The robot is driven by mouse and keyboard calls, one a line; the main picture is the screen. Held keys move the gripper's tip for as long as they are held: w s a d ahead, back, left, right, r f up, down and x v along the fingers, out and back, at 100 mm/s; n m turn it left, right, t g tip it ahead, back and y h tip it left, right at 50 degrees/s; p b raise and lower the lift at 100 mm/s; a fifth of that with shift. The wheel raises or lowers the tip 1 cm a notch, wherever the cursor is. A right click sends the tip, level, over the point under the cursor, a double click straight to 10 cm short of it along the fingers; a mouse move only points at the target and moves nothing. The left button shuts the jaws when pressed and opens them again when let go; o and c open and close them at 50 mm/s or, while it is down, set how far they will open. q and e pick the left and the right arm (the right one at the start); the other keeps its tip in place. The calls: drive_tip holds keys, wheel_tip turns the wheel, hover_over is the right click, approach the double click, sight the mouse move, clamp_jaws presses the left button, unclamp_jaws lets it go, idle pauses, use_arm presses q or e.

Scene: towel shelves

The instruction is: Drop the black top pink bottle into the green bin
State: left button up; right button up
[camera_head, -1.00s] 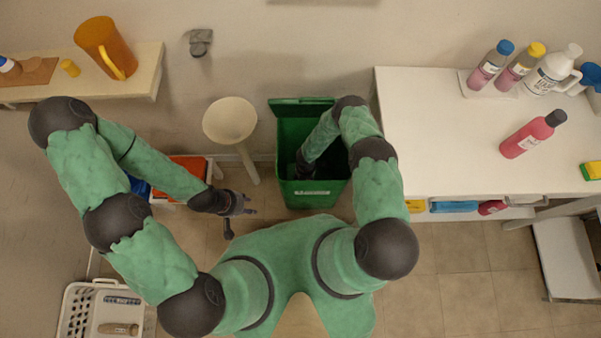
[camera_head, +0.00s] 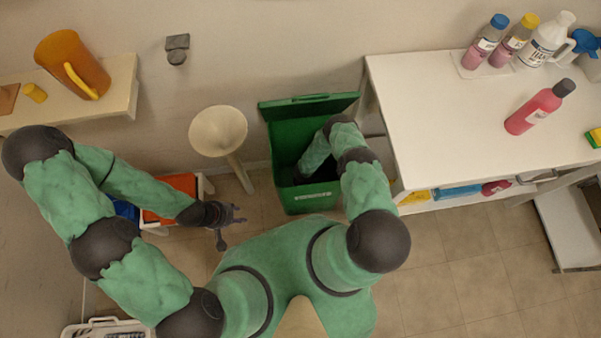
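The pink bottle with the black top (camera_head: 532,112) stands on the white table at the right, clear of both grippers. The green bin (camera_head: 312,199) stands on the floor in the middle with its lid raised against the wall. My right arm reaches down into the bin; the dark end of that arm (camera_head: 301,174) is in shadow there, and its fingers are hidden. My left gripper (camera_head: 231,226) is left of the bin, over the floor, with its fingers spread and nothing between them.
The white table (camera_head: 440,130) also carries two other pink bottles with blue and yellow caps (camera_head: 487,45), a white jug (camera_head: 545,42) and a sponge (camera_head: 596,137). An orange pitcher (camera_head: 80,68) is on the left shelf.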

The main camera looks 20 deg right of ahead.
drive_tip(key=shift+r, duration=0.15)
drive_tip(key=shift+f+b, duration=0.65)
drive_tip(key=o, duration=1.6)
drive_tip(key=shift+o, duration=0.2)
drive_tip(key=shift+r, duration=0.1)
